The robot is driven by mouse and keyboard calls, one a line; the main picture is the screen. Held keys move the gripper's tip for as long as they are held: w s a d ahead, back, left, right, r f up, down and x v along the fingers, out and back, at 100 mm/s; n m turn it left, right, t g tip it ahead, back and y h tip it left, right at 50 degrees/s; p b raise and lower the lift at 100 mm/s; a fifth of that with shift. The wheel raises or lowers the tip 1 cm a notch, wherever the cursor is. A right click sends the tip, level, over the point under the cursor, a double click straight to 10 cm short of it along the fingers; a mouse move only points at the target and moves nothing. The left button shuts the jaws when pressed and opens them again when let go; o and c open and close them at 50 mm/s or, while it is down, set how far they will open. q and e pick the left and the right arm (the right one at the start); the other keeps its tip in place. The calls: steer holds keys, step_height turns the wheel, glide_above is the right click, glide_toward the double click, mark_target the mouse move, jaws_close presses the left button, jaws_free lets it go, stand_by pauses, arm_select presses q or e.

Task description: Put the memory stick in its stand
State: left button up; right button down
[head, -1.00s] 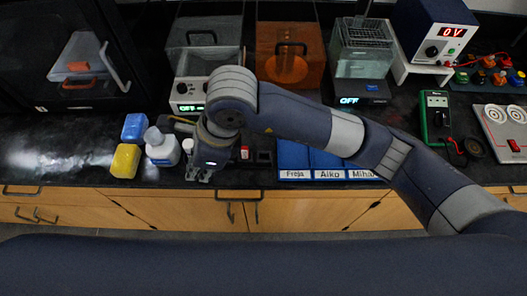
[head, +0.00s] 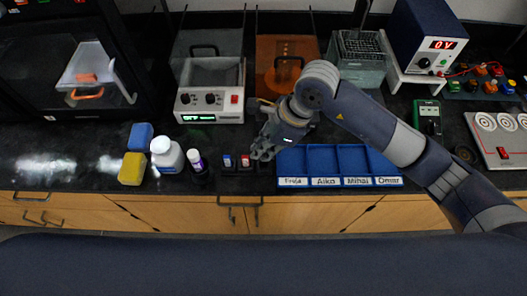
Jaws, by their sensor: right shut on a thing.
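My right gripper (head: 262,153) is shut, low over the right part of the black stand (head: 231,178) near the counter's front edge. The memory stick in its fingers is too small and too hidden to make out. A stick with a blue top (head: 227,160) and one with a red top (head: 245,160) stand upright in the stand, left of the gripper. The gripper partly covers the stand's right end, so I cannot tell whether the held stick touches it. My left gripper is not in view.
A dark vial with a white cap (head: 197,161), a white bottle (head: 167,154) and yellow and blue blocks (head: 132,168) stand to the left. A blue tray with name labels (head: 322,160) lies close to the right. A heater with a green display (head: 210,104) is behind.

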mark_target(264, 162)
step_height(264, 162, down, 3)
steer(key=shift+r+p, duration=0.15)
steer(key=shift+p, duration=0.25)
steer(key=shift+f, duration=0.4)
steer(key=shift+f, duration=0.15)
steer(key=c, duration=1.7)
jaws_free()
